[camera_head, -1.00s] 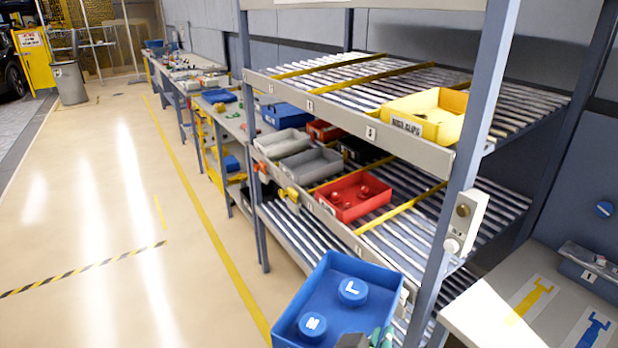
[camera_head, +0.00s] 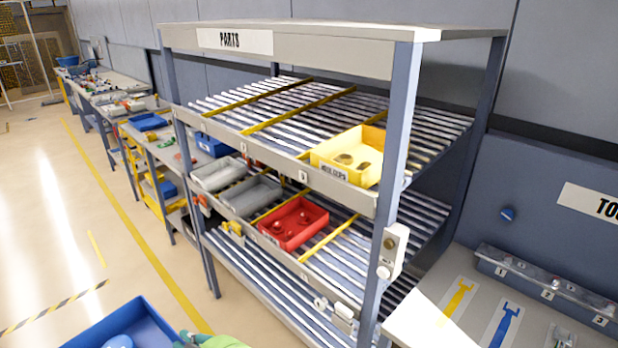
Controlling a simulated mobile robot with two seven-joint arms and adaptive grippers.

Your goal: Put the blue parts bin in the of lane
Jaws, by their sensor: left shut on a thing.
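The blue parts bin (camera_head: 137,318) is at the bottom left of the head view, over the floor in front of the rack. The bottom edge of the picture cuts it off. A round blue cap (camera_head: 118,342) shows inside it. My left gripper (camera_head: 190,341) is shut on the bin's right side; only a small green and grey part of it shows. The flow rack (camera_head: 285,50) has roller lanes split by yellow dividers. On its top shelf, the lanes left of the yellow bin (camera_head: 336,166) are empty. My right gripper is not in view.
The middle shelf holds a red bin (camera_head: 293,222) and grey bins (camera_head: 250,196), with a free lane right of the red bin. The rack's front post (camera_head: 398,150) carries a white box (camera_head: 394,247). A tool bench (camera_head: 430,312) stands at the right.

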